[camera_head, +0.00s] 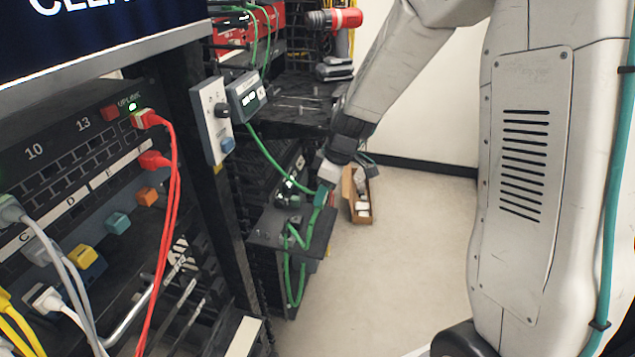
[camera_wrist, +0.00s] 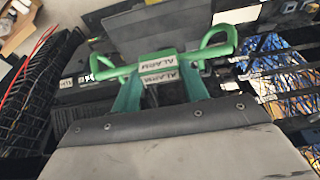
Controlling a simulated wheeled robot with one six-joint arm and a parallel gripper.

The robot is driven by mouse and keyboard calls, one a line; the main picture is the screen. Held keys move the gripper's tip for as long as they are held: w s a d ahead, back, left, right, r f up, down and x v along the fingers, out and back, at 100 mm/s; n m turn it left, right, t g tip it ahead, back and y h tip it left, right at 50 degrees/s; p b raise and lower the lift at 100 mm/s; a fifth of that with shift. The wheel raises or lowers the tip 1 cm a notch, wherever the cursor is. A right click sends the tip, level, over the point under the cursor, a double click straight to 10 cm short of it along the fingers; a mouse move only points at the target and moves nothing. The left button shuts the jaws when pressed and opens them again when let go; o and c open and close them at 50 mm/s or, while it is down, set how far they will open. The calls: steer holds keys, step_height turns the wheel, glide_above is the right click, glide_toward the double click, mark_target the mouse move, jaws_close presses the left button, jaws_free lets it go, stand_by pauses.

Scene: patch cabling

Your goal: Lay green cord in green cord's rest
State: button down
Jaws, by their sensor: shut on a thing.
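The green cord (camera_head: 268,156) runs down from a small grey box on the rack post to my gripper (camera_head: 325,190) in the head view. Green loops of cord also hang at the small dark shelf below the gripper. In the wrist view, my gripper (camera_wrist: 160,92) is shut on a green piece of the cord (camera_wrist: 105,72) by white tags reading ALARM. The cord shows on both sides of the jaws and curls into a loop at right. The jaw tips are partly hidden. I cannot make out which part is the green cord's rest.
The dark shelf (camera_head: 285,225) juts from the rack under the gripper. Red cords (camera_head: 174,190) and grey plugs hang at the near panel. An open cardboard box (camera_head: 357,200) stands on the floor beyond. The floor right of the shelf is clear.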

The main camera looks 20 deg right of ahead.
mark_target(325, 200)
steer(key=shift+a, duration=0.25)
steer(key=shift+f, duration=2.55)
step_height(325, 200, up, 5)
steer(key=shift+r, duration=0.15)
steer(key=shift+f, duration=2.6)
steer(key=shift+f, duration=0.4)
